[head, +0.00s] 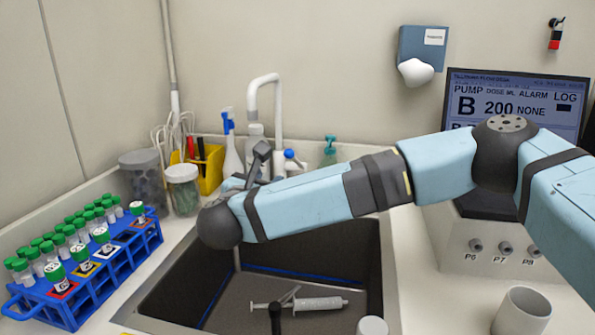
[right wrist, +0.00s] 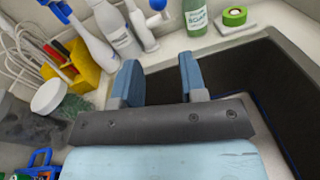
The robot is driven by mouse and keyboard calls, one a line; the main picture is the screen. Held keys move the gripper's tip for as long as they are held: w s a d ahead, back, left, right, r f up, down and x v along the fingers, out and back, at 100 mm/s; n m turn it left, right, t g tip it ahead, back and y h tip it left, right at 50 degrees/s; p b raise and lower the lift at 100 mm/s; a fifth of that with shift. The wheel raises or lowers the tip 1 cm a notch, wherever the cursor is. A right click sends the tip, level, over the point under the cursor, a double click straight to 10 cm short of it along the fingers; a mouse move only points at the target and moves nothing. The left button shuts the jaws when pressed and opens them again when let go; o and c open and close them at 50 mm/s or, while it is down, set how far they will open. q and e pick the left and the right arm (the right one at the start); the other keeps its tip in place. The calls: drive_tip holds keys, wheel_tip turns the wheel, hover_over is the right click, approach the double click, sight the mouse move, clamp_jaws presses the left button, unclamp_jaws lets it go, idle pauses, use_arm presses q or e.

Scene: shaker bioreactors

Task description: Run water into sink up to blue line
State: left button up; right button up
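The dark sink (head: 185,285) lies below my right arm, with a blue line (head: 300,274) along its inner walls. I can make out no water in it. The white tap (head: 277,105) rises behind the sink, and a blue ball knob (head: 290,154) shows at its base. In the right wrist view the knob (right wrist: 157,4) is at the top edge, beyond the fingertips. My right gripper (head: 258,160) is at the sink's back left, close in front of the tap. Its blue fingers (right wrist: 160,80) are apart with nothing between them. My left gripper is out of view.
A syringe (head: 318,303) lies in the sink. A blue tube rack (head: 95,280) stands left. Jars (head: 183,188), a yellow caddy (head: 205,172) and a spray bottle (head: 232,160) crowd the back left. A beaker (head: 522,312) stands right.

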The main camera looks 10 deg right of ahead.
sight(291, 156)
drive_tip(key=shift+t, duration=0.3)
drive_tip(key=x, duration=0.9)
drive_tip(key=r+x, duration=0.1)
drive_tip(key=x, duration=0.3)
drive_tip(key=shift+w+d, duration=0.25)
drive_tip(key=shift+d, duration=0.1)
drive_tip(key=shift+f, duration=0.1)
clamp_jaws()
